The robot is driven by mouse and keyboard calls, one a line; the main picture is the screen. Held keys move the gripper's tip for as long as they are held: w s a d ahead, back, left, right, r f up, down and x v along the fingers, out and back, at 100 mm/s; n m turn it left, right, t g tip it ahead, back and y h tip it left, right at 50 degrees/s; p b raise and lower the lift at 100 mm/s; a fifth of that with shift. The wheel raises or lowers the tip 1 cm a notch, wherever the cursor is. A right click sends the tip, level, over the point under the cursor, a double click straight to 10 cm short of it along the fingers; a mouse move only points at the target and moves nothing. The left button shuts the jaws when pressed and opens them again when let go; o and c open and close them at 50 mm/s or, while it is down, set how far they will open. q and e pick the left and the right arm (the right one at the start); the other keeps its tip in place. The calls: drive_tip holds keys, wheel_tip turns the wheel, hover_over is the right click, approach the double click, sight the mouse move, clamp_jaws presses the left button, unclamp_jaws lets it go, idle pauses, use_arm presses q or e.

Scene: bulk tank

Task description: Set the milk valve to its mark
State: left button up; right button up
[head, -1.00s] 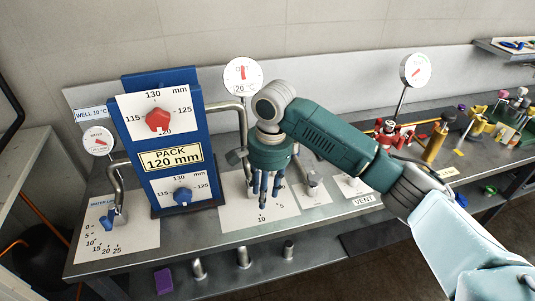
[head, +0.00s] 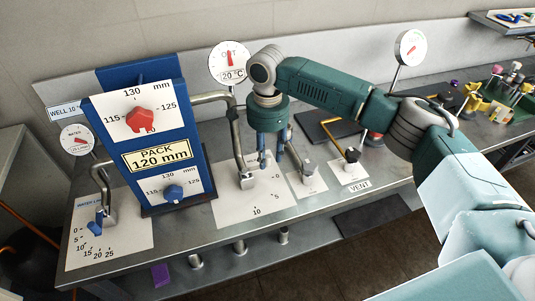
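The white scale plate (head: 235,209) with 0, 5 and 10 lies under the middle pipe (head: 236,135), below the round OUT gauge (head: 229,62). I take this to be the milk valve's plate; its label is not readable. The valve's metal body (head: 246,180) stands on the plate. My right gripper (head: 271,155) points down over the plate's back edge, beside the pipe. Its blue fingers are apart, with a gap between them. A blue piece shows by the left finger; I cannot tell whether it is the valve's handle or touches the finger. My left gripper is not in view.
A blue stand (head: 199,160) with red (head: 141,119) and blue (head: 173,193) knobs reads PACK 120 mm. The water valve's blue handle (head: 96,223) is at left. The VENT valve (head: 352,155) is right. A purple block (head: 160,275) sits below the bench edge.

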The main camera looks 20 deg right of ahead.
drive_tip(key=shift+s+f, duration=0.1)
drive_tip(key=shift+f, duration=0.55)
clamp_jaws()
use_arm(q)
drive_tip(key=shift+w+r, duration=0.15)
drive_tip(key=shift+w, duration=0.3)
